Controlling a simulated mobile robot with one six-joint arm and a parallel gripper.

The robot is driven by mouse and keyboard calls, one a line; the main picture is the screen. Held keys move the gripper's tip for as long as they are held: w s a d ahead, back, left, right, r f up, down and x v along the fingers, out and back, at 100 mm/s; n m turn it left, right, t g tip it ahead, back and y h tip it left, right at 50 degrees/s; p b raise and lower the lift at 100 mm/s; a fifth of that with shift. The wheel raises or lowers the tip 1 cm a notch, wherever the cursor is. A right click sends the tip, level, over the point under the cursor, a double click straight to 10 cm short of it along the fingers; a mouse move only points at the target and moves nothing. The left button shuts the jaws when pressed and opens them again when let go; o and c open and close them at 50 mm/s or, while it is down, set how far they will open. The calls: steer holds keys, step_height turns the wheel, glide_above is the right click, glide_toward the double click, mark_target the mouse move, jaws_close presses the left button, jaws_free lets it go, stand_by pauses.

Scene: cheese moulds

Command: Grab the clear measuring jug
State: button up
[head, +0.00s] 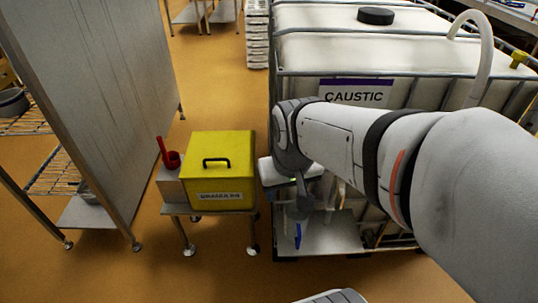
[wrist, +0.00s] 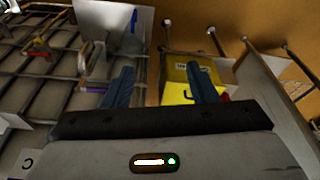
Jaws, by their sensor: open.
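In the wrist view my gripper (wrist: 162,80) is open, with two dark blue-grey fingers apart and nothing between them. I cannot make out a clear measuring jug for certain in either view. A small pale, see-through-looking shape (wrist: 97,58) stands left of the left finger in the wrist view; it is too small and blurred to name. In the head view my arm reaches down in front of the caged tank and hides part of the metal shelf (head: 335,235) there. A slim blue item (head: 298,236) shows at that shelf, apart from my gripper.
A white caged tank labelled CAUSTIC (head: 357,93) fills the right side. A yellow box (head: 218,172) stands on a small metal stand beside a red scoop-like item (head: 168,158). A tall grey panel (head: 90,85) stands left. Open orange floor (head: 170,270) lies in front.

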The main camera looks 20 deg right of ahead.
steer(key=o, duration=0.8)
steer(key=w+d+f+m+b, duration=0.1)
steer(key=w+f+b, duration=0.2)
steer(key=f, duration=0.3)
steer(key=w+d+f+m+h+b, duration=0.1)
steer(key=w+d+f+b, duration=0.1)
steer(key=f+b, duration=0.4)
steer(key=w+d+f+m+b, duration=0.2)
steer(key=w+f+b, duration=0.3)
steer(key=f, duration=0.2)
steer(key=shift+d+f+h, duration=0.1)
steer(key=shift+f+h, duration=0.2)
steer(key=shift+h, duration=0.1)
steer(key=shift+c, duration=0.2)
steer(key=shift+o, duration=1.3)
steer(key=w+d+f+m+b, duration=0.1)
steer(key=w+f+b, duration=0.3)
steer(key=f, duration=0.5)
steer(key=w+d+f+m+b, duration=0.2)
steer(key=f+b, duration=0.4)
steer(key=f, duration=0.3)
steer(key=shift+w+d+t+h, duration=0.35)
steer(key=shift+w+d, duration=0.5)
steer(key=shift+d, duration=0.35)
steer(key=shift+d+b+x, duration=0.2)
steer(key=shift+b+x, duration=0.4)
steer(key=shift+x, duration=0.65)
steer(key=shift+d+b+x, duration=0.15)
steer(key=shift+b+x, duration=0.45)
steer(key=shift+x, duration=0.65)
